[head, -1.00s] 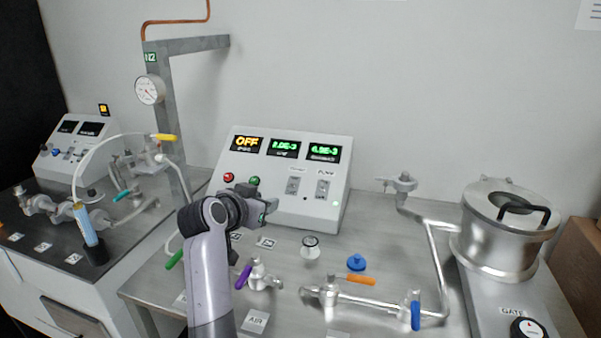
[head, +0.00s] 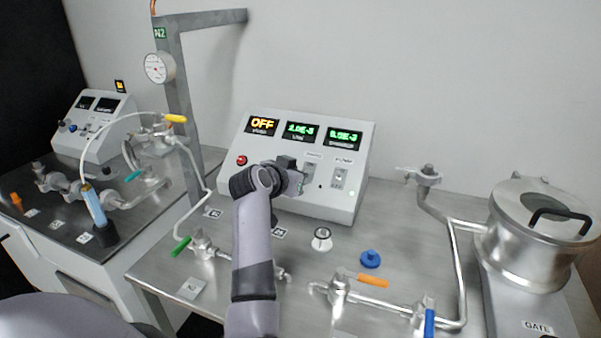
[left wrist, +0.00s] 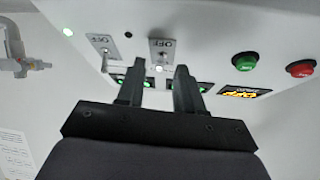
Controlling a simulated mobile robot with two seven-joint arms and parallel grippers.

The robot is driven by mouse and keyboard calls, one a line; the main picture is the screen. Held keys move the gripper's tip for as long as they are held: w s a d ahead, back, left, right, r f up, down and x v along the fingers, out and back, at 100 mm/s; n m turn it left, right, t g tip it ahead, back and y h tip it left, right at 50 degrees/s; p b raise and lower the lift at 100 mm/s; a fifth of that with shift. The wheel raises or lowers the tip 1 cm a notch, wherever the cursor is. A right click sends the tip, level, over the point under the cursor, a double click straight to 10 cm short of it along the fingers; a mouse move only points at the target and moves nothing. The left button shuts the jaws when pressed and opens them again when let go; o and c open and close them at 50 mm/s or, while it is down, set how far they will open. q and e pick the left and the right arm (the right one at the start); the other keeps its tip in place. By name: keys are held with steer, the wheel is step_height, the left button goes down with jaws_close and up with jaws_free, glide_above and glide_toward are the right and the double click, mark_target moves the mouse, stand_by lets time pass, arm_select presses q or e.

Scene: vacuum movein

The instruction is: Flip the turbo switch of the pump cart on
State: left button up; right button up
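The pump cart's white control box (head: 330,205) stands against the wall, with two toggle switches on its sloped face. The left switch (head: 309,171) is partly behind my left gripper (head: 298,180); the right switch (head: 339,178) is clear. Their names are too small to read. In the left wrist view, seen upside down, the same two switch plates each show "OFF", one nearer the fingers (left wrist: 163,50) and one to its left (left wrist: 104,46). My left gripper (left wrist: 160,80) is open, its two fingers apart and empty, pointing at the nearer switch. Contact cannot be told. My right gripper is not visible.
A display above the switches reads OFF (head: 262,125). A red button (head: 242,160) is left of my gripper; a green button (left wrist: 244,64) shows in the wrist view. Valves and pipes (head: 375,300) cover the cart top, with a metal chamber (head: 520,240) at right.

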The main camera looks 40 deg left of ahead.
arm_select(q)
steer(key=shift+w+a+f, duration=0.1)
steer(key=shift+w+f, duration=0.15)
steer(key=shift+w, duration=0.3)
jaws_close()
steer(key=shift+r, duration=0.1)
steer(key=g, duration=0.1)
steer(key=r+g, duration=0.1)
steer(key=g, duration=0.1)
steer(key=shift+w+a+r+h, duration=0.15)
steer(key=shift+w+h, duration=0.15)
steer(key=shift+w, duration=0.1)
steer(key=shift+w+a+r+g, duration=0.1)
steer(key=shift+w+r+g, duration=0.15)
steer(key=shift+g, duration=0.75)
steer(key=shift+w+a+r+n+g+h, duration=0.1)
steer(key=shift+w+g+h, duration=0.15)
steer(key=shift+g, duration=0.4)
steer(key=shift+w+r+n+g+h, duration=0.15)
steer(key=shift+w+g, duration=0.1)
steer(key=shift+g, duration=0.45)
steer(key=shift+w+a+r+n+g+h, duration=0.1)
steer(key=shift+w+g+h, duration=0.15)
steer(key=shift+g, duration=0.4)
steer(key=shift+w+g, duration=0.15)
steer(key=shift+g, duration=0.35)
